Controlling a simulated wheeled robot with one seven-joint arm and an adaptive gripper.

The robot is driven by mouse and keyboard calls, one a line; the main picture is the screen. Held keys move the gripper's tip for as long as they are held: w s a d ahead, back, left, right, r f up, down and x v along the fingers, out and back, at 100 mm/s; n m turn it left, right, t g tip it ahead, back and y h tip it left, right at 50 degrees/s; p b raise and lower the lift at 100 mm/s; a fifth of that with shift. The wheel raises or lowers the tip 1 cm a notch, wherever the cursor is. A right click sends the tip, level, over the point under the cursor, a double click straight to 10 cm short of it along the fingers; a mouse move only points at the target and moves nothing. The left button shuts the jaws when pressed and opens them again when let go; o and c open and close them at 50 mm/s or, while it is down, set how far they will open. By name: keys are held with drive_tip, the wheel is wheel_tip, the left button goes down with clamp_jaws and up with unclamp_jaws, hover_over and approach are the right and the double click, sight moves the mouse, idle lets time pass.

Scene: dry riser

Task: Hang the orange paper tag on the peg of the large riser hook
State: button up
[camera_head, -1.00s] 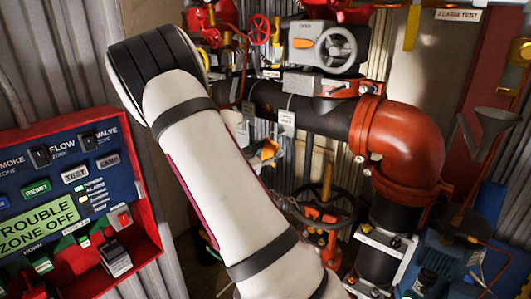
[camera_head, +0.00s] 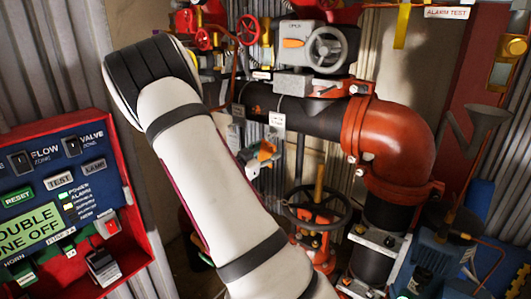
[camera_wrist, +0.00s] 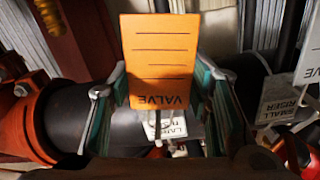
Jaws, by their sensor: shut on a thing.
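The orange paper tag (camera_wrist: 160,45) stands between the two fingers of my gripper (camera_wrist: 161,82) in the wrist view, its word "VALVE" upside down. My gripper is shut on it. In the head view, the tag (camera_head: 266,150) shows as a small orange patch at my gripper (camera_head: 258,158), below the black pipe and partly behind my arm. A white label (camera_wrist: 163,127), apparently reading "LARGE RISER", shows just below the tag in the wrist view, partly covered. The large riser hook's peg cannot be made out; the tag and fingers cover that area.
A black pipe (camera_head: 305,117) with a red elbow (camera_head: 400,140) runs behind my gripper. A white "SMALL RISER" label (camera_wrist: 281,100) hangs to the right in the wrist view. A handwheel (camera_head: 317,207) stands below, and a red alarm panel (camera_head: 128,205) is at left.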

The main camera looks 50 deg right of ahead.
idle(0.3)
drive_tip(key=o, duration=0.8)
drive_tip(key=shift+a, duration=0.1)
drive_tip(key=a, duration=0.8)
drive_tip(key=s+a, duration=0.1)
drive_tip(key=a, duration=0.2)
drive_tip(key=shift+a, duration=0.4)
